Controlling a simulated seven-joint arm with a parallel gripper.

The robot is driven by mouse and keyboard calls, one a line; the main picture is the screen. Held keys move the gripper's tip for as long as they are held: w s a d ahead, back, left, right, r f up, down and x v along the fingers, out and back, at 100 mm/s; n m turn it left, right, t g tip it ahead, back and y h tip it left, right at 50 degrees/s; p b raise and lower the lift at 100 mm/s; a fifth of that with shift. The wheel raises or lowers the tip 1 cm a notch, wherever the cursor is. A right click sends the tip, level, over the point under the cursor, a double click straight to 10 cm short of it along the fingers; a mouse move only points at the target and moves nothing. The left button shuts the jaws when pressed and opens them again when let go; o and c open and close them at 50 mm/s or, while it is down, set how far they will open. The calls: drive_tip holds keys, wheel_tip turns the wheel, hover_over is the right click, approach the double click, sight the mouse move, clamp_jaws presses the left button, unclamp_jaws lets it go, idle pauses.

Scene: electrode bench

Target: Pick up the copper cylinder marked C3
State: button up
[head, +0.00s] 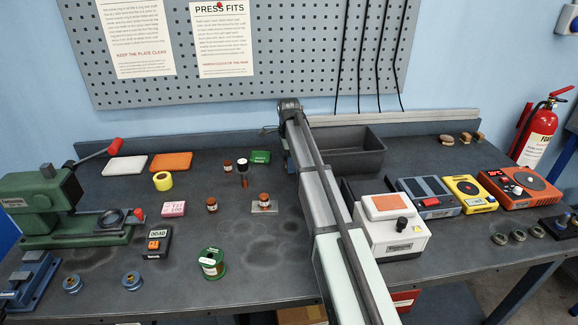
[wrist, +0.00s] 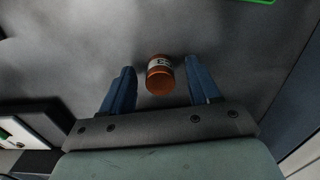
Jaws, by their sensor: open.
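In the wrist view a copper cylinder (wrist: 160,79) with a white label band stands on the dark bench. The dark mark on the label looks like C3, but it is turned and small. My gripper (wrist: 160,70) is open, its two blue fingers on either side of the cylinder with a gap on each side. Nothing is held. In the head view my arm hides most of the gripper and this cylinder cannot be made out. Other copper cylinders there stand at the back (head: 227,165), mid-bench (head: 211,204) and on a clear plate (head: 264,200); their marks are unreadable.
A grey open bin (head: 345,148) stands behind the arm. A white device (head: 391,232) is close on its right. A green press (head: 60,205) stands far left.

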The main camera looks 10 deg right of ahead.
drive_tip(key=shift+c, duration=0.4)
clamp_jaws()
